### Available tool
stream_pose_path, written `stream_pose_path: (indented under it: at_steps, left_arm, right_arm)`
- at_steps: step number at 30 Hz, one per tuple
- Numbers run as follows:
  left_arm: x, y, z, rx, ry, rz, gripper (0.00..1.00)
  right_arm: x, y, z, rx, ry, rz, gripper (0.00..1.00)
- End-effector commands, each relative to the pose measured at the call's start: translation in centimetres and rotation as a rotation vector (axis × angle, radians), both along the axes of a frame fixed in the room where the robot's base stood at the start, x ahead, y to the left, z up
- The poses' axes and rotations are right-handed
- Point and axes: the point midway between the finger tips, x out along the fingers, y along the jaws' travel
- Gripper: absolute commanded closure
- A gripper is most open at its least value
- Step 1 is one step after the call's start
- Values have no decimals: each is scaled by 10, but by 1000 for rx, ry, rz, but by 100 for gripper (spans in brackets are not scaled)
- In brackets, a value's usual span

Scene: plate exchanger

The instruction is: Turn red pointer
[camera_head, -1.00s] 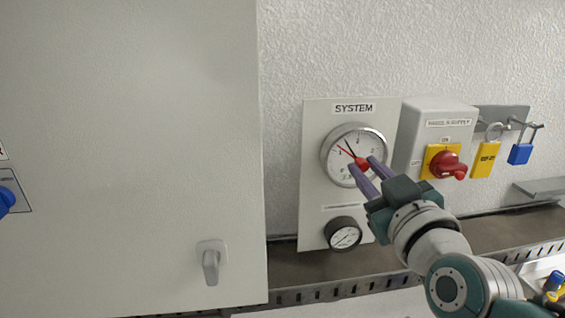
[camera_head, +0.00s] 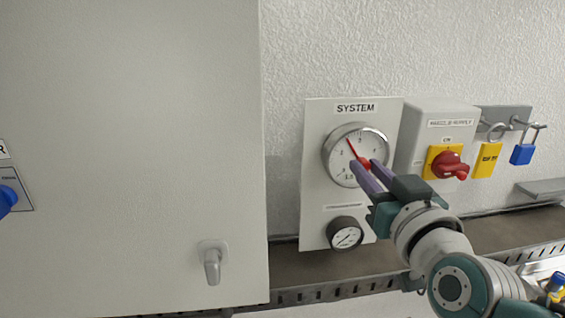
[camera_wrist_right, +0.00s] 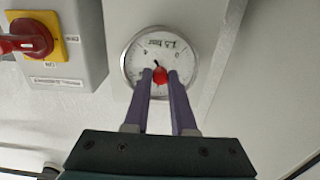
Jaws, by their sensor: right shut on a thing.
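The round white SYSTEM gauge (camera_head: 338,168) is mounted on a pale panel; it also shows upside down in the right wrist view (camera_wrist_right: 135,62). Its red pointer (camera_head: 354,152) slants up and left from the hub, along where the black needle lies; I cannot see the black needle apart from it in the head view. My right gripper (camera_head: 364,164) is shut on the pointer's red knob, one purple finger on each side. In the right wrist view the red knob (camera_wrist_right: 160,76) sits between the fingertips (camera_wrist_right: 160,73). My left gripper is out of view.
A smaller dial (camera_head: 345,234) is below the gauge. To the right are a power-supply box with a red rotary switch (camera_head: 450,166), a yellow tag (camera_head: 487,160) and a blue padlock (camera_head: 522,154). A large grey cabinet (camera_head: 130,120) fills the left.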

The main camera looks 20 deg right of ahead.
Motion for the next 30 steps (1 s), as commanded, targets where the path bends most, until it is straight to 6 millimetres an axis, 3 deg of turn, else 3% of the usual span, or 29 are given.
stream_pose_path:
  at_steps: [3,4,11,22,30]
  left_arm:
    - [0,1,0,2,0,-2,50]
    - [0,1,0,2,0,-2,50]
    - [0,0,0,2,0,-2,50]
    - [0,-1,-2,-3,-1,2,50]
    - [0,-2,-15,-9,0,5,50]
  right_arm:
    - [0,0,1,-2,-3,0,100]
    - [0,0,1,-2,-3,0,73]
    - [0,0,1,-1,-1,0,47]
    - [-7,2,-2,-1,1,0,46]
    - [-50,12,-4,-1,2,-1,46]
